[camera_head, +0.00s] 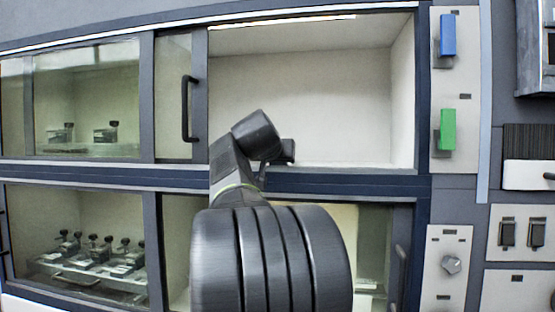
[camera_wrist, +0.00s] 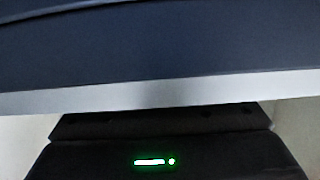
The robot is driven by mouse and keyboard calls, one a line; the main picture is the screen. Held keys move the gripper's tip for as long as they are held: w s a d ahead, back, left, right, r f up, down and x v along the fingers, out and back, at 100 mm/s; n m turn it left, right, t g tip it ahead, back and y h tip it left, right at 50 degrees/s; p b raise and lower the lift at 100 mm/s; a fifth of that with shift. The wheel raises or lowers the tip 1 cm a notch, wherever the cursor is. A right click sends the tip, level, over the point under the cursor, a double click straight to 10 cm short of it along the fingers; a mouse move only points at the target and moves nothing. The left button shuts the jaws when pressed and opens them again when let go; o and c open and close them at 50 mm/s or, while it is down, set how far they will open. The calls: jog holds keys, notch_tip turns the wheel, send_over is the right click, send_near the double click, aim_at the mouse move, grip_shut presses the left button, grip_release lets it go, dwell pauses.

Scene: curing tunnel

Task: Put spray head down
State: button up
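I cannot make out a spray head in either view. My arm reaches up in the middle of the head view, with its end in front of the open upper bay (camera_head: 335,110). A dark part at that end, just above the blue-edged ledge (camera_head: 345,184), appears to be my gripper (camera_head: 287,152), mostly hidden by the arm. In the wrist view a black body with a green light fills the bottom. Fingertips and anything between them are not visible, so I cannot tell open from shut.
A dark blue beam (camera_wrist: 160,45) with a pale edge spans the wrist view close by. A sliding door with a black handle (camera_head: 189,108) stands left of the upper bay. Glazed bays at left hold clamped fixtures (camera_head: 95,255). Blue (camera_head: 447,35) and green (camera_head: 447,129) switches are at right.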

jog(key=shift+o, duration=0.2)
jog(key=shift+r, duration=0.1)
jog(key=shift+s, duration=0.15)
jog(key=b+v, duration=0.2)
jog(key=v, duration=0.9)
jog(key=shift+s+r+b, duration=0.2)
jog(key=shift+s+b, duration=0.15)
jog(key=shift+b, duration=0.05)
jog(key=shift+a, duration=0.15)
